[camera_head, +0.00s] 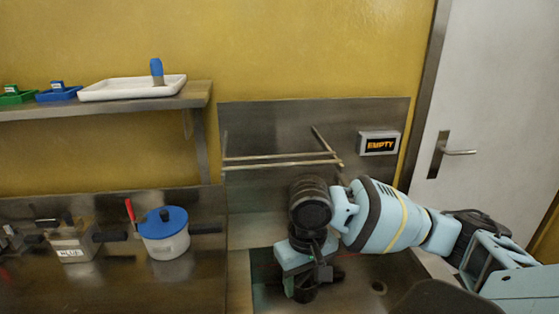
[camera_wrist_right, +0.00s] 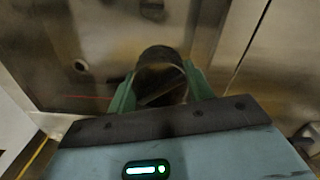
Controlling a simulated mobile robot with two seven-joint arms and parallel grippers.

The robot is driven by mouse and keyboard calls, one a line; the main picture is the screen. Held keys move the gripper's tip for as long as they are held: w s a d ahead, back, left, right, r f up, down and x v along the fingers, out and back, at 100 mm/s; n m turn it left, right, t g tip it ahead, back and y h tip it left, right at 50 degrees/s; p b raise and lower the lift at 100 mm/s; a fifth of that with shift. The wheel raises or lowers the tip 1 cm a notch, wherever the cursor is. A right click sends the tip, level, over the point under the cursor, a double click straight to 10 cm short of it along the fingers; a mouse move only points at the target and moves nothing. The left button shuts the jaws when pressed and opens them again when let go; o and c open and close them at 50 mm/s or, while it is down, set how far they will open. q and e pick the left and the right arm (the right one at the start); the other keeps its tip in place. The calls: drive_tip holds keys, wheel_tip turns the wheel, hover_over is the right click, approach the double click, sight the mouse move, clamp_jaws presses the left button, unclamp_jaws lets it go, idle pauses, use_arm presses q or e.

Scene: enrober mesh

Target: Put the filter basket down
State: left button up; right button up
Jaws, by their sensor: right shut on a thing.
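The filter basket (camera_wrist_right: 160,54) shows in the right wrist view as a dark round rim between the two green fingers of my right gripper (camera_wrist_right: 160,75). The gripper is shut on it. In the head view my right gripper (camera_head: 304,276) points down over a steel basin, and the wrist and hand hide most of what it holds. I cannot tell whether the basket's bottom touches the basin floor. My left gripper is not in view.
A pot with a blue lid (camera_head: 165,232) and a steel box (camera_head: 72,242) stand on the left counter. A wall rail (camera_head: 280,160) and a sign reading EMPTY (camera_head: 379,144) are behind. A shelf (camera_head: 140,106) holds trays.

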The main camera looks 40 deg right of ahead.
drive_tip(key=s+d+r+m+b, duration=0.2)
drive_tip(key=s+d+r+m, duration=0.15)
drive_tip(key=d+r, duration=1.15)
drive_tip(key=w+a+r+n+b, duration=0.15)
drive_tip(key=a+r+n, duration=0.35)
drive_tip(key=a+r, duration=0.85)
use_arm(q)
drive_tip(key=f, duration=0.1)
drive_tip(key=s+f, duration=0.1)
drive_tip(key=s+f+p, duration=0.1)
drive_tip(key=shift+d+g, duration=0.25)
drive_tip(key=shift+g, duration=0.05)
use_arm(e)
drive_tip(key=w+d+f, duration=0.2)
drive_tip(key=w+d, duration=0.2)
drive_tip(key=w, duration=0.3)
drive_tip(key=w+d+f, duration=0.2)
drive_tip(key=w+d, duration=0.3)
drive_tip(key=w, duration=0.2)
drive_tip(key=shift+f, duration=0.35)
drive_tip(key=shift+f+m, duration=0.1)
drive_tip(key=shift+m, duration=0.15)
